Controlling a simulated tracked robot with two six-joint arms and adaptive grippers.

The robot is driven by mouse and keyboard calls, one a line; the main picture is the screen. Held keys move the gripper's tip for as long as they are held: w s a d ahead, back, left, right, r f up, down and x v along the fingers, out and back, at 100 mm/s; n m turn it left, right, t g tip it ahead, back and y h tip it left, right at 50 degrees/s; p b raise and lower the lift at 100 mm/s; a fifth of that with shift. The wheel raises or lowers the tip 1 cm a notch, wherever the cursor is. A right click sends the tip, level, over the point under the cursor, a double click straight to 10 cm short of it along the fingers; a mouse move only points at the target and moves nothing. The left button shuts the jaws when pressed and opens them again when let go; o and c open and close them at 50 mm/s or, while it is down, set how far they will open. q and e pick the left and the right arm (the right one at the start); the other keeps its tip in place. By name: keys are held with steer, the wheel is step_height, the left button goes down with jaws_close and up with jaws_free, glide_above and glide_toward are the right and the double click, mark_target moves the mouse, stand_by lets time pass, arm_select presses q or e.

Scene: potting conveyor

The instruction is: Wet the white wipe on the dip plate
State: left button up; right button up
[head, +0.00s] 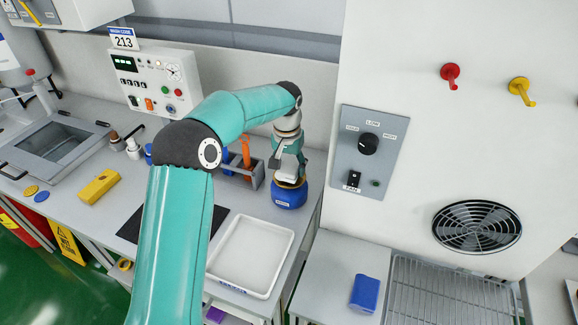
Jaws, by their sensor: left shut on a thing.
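A round blue container (290,196) with a small label stands at the back right corner of the bench; it looks like the dip-plate can, its top mostly covered by my gripper. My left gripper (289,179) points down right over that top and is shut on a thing. A small pale patch at its fingertips fits the white wipe, but the wipe is almost wholly hidden. I cannot tell whether it touches the plate. My right gripper is not in view.
A white tray (279,279) lies in front of the can, beside a black mat (130,226). A rack (257,177) with an orange-handled tool stands left of the can. A yellow block (99,186) and a sink lie further left. A blue block (364,293) is at the right.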

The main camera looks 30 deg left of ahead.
mark_target(290, 163)
arm_select(q)
steer(key=shift+r+p, duration=1.8)
steer(key=shift+r, duration=0.65)
